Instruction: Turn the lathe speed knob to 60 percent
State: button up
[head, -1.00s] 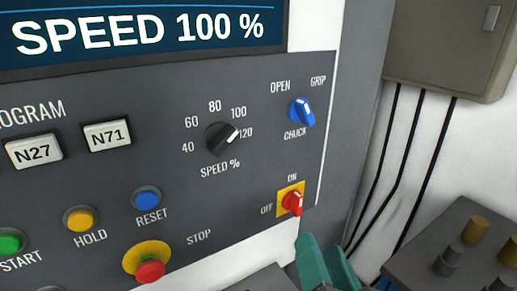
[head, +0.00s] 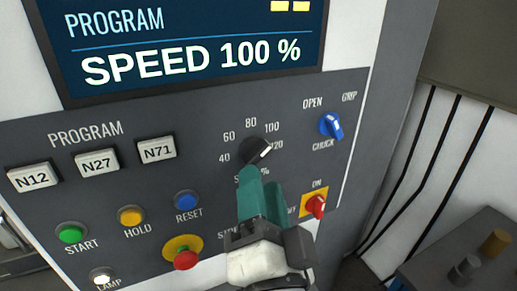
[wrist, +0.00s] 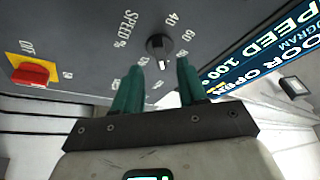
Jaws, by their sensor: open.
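The black speed knob (head: 255,151) sits on the grey control panel, ringed by labels 40, 60, 80, 100 and 120. Its white mark points right, between 100 and 120. The screen (head: 200,65) reads SPEED 100 %. My gripper (head: 260,190) has green fingers and is just below the knob in the head view, covering part of the SPEED % label. In the wrist view the knob (wrist: 158,46) is ahead of the gap between my open fingers (wrist: 155,75). The fingers appear empty; whether they touch the knob cannot be told.
The blue chuck knob (head: 330,126) is to the right, with the red on/off switch (head: 316,206) below it. The reset button (head: 187,201) and red stop button (head: 186,258) are to the left. A block with cylinders (head: 465,262) stands at lower right.

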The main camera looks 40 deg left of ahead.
aim_at(257, 160)
jog(key=shift+p+x, duration=0.85)
jog(key=shift+x, duration=1.3)
grip_shut()
